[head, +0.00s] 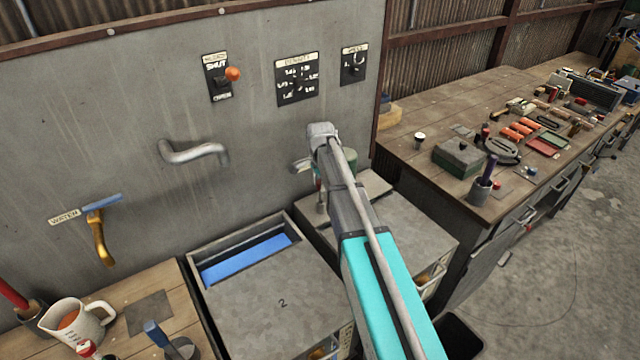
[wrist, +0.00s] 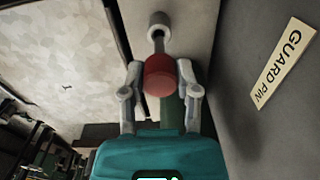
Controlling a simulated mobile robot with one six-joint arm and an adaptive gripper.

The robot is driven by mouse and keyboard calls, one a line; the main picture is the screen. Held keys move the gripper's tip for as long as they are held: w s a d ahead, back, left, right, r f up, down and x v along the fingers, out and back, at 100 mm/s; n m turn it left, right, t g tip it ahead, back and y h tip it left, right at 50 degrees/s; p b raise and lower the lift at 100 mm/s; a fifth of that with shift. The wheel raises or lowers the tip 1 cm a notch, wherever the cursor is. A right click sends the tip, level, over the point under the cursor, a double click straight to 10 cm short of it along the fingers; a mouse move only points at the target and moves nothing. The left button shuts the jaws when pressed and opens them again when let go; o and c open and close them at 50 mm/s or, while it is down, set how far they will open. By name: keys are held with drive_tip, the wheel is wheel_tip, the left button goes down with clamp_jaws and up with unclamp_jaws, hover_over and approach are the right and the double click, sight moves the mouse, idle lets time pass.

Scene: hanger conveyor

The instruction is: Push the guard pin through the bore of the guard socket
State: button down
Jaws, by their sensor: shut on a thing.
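The guard pin has a red round knob (wrist: 160,76) and a thin grey shank. My gripper (wrist: 161,72) is shut on the knob, with one finger on each side of it. The shank points away from my gripper to the guard socket (wrist: 158,19), a pale round collar with a dark bore. In the wrist view the shank's far end overlaps the bore's lower edge. I cannot tell whether it is inside or just in front. In the head view my arm mostly hides my gripper and the pin near the wall.
A label (wrist: 284,62) reading "GUARD PIN" is on the grey wall (head: 130,110). A bin with a metal lid (head: 282,303) stands below. A cluttered workbench (head: 420,140) is at right.

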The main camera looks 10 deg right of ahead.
sight(320, 199)
drive_tip(key=shift+f+b, duration=2.5)
idle(2.9)
drive_tip(key=c, duration=0.6)
unclamp_jaws()
drive_tip(key=shift+o, duration=0.2)
drive_tip(key=o, duration=0.5)
drive_tip(key=shift+o, duration=0.2)
drive_tip(key=shift+r, duration=0.2)
wheel_tip(320, 199, up, 11)
drive_tip(key=p, duration=1.1)
drive_tip(key=shift+r+p, duration=0.15)
drive_tip(key=shift+p, duration=0.2)
